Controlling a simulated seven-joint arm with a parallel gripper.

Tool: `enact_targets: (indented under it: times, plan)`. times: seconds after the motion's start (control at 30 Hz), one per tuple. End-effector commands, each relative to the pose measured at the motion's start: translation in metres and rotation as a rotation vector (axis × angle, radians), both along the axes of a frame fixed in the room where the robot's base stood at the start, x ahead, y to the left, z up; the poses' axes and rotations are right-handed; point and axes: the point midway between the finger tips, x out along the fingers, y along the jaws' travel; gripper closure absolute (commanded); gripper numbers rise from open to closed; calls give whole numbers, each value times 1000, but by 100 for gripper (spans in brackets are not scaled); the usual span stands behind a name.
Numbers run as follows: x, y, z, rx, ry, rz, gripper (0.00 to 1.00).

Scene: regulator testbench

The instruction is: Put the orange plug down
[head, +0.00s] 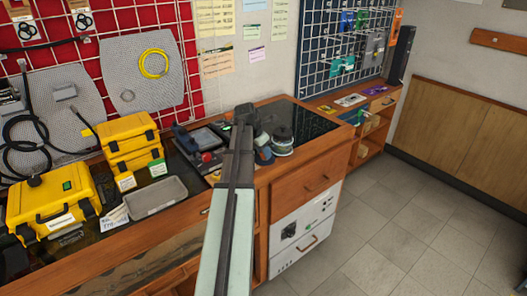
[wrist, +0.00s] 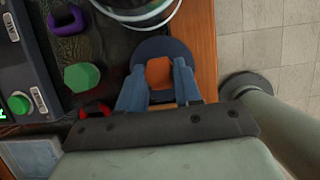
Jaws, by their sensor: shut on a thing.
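The orange plug (wrist: 159,73) shows in the wrist view as a hexagonal top between the two blue fingers. My gripper (wrist: 160,80) is shut on it. A dark blue round piece (wrist: 151,44) shows beneath and behind the plug, close to the wooden counter edge. I cannot tell whether the plug touches it. In the head view my arm hides most of the gripper, and I cannot make out the orange plug there.
A green hexagonal piece (wrist: 82,77) and a purple ring-like piece (wrist: 67,20) lie left of my gripper. A red piece (wrist: 95,110) is close by the left finger. A white-rimmed round container (wrist: 138,14) stands beyond. The wooden counter edge (wrist: 203,45) drops to floor at right.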

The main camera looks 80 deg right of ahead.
Motion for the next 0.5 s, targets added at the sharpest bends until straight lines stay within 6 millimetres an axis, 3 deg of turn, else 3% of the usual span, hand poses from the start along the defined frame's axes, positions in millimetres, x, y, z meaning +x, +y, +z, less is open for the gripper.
enact_targets:
  times: [0.27, 0.3, 0.5]
  plan:
    - [0, 0, -3, 1, 0, 0, 95]
    - [0, 0, -3, 0, 0, 0, 62]
    - [0, 0, -2, 0, 0, 0, 43]
